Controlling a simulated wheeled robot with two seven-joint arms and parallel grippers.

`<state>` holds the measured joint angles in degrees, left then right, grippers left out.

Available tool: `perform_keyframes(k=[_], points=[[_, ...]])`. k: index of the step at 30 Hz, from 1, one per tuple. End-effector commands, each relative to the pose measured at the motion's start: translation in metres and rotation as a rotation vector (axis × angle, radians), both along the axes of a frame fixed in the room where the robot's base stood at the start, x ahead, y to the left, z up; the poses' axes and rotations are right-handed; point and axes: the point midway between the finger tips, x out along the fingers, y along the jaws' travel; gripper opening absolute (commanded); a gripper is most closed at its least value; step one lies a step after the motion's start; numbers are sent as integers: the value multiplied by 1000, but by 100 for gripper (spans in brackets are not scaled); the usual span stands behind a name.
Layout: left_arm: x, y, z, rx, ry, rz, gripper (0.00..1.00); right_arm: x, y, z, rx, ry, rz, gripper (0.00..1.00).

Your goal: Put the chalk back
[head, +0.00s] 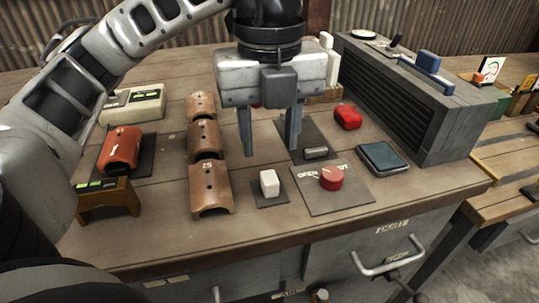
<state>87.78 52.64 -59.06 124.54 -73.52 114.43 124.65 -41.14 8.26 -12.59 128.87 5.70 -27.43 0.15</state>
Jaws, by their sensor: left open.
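A small upright white block (268,181), which may be the chalk, stands on a small dark pad (266,201) near the front middle of the bench. My left gripper (270,150) points down above the bench, its two fingers apart with nothing between them. In the picture it is just above and behind the white block, not touching it. A short grey piece (316,153) lies on a dark mat just right of the right finger. My right gripper is out of view.
Several curved brown tiles (208,187) stand in a row to the left. A red knob (331,178) on a plate marked OPEN is right of the white block. A red lump (347,117), a dark teal pad (382,157) and a large grey vented box (415,100) are farther right.

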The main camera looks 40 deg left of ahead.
Motion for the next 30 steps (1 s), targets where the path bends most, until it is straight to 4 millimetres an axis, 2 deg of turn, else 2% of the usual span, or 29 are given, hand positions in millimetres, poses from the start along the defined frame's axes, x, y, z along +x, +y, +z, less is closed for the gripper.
perform_keyframes(k=[1,3,9,27,30], points=[[1,0,15,0,-5,1,41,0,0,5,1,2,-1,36],[0,0,27,-1,-4,1,41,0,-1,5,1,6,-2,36],[0,0,48,0,-1,1,41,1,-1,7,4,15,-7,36],[0,0,50,1,1,0,41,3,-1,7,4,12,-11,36],[0,0,58,0,0,0,41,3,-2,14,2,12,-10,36]])
